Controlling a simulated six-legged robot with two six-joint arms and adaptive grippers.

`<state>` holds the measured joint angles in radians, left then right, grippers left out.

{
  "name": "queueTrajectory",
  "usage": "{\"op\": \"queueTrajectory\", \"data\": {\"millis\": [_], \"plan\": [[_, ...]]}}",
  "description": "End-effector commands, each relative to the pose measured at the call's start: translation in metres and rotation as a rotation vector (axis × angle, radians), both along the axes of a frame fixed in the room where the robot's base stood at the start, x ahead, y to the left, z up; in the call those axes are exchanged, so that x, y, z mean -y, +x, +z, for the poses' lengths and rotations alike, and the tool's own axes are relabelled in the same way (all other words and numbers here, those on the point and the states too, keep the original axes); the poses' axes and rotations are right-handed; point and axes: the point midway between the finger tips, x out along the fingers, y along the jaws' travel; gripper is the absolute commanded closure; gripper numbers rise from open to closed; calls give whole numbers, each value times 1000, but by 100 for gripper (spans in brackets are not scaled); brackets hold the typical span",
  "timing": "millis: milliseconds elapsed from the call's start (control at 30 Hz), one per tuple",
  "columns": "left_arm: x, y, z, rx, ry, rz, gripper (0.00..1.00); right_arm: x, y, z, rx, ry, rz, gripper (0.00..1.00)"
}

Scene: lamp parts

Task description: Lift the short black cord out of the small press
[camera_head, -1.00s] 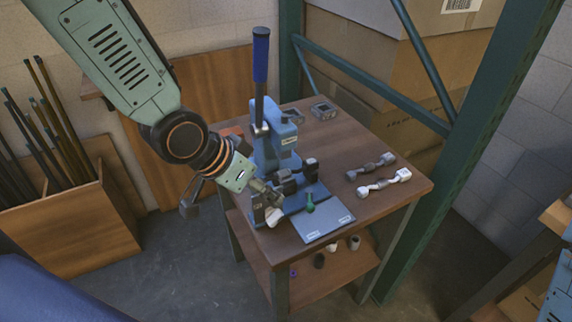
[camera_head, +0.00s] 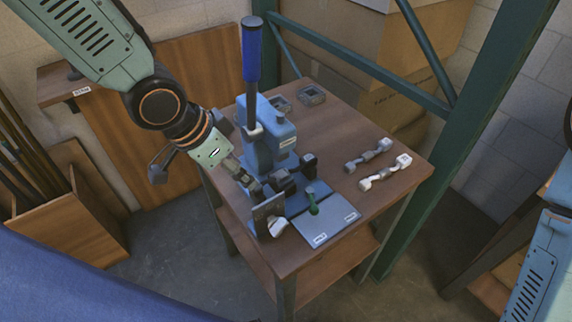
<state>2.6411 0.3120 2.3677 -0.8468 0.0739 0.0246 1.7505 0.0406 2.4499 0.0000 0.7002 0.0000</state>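The small press (camera_head: 268,136) is blue with a tall dark-blue lever handle and stands on the wooden table. My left gripper (camera_head: 250,184) comes in from the left, low at the left side of the press. Its fingers are small and dark against the press parts, so I cannot tell their opening. Dark blocks (camera_head: 285,181) sit at the press's lower front. I cannot make out the short black cord for certain among these dark parts. A grey upright plate (camera_head: 266,212) with a white piece (camera_head: 278,227) stands at the table's front left corner. My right gripper is out of view.
A green rack post (camera_head: 460,135) stands close on the right.

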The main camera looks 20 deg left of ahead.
Motion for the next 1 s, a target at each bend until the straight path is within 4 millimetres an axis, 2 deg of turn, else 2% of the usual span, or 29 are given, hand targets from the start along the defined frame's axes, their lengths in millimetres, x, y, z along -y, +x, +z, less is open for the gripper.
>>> {"op": "queueTrajectory", "data": {"millis": [267,567,833,1000], "plan": [[-2,-10,-12,-38,42,-17,51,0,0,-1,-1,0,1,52],[6,0,-36,-37,40,-19,51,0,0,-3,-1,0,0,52],[13,18,-68,-37,40,-20,51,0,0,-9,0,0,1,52],[14,22,-75,-35,38,-19,51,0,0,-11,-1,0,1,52]]}}
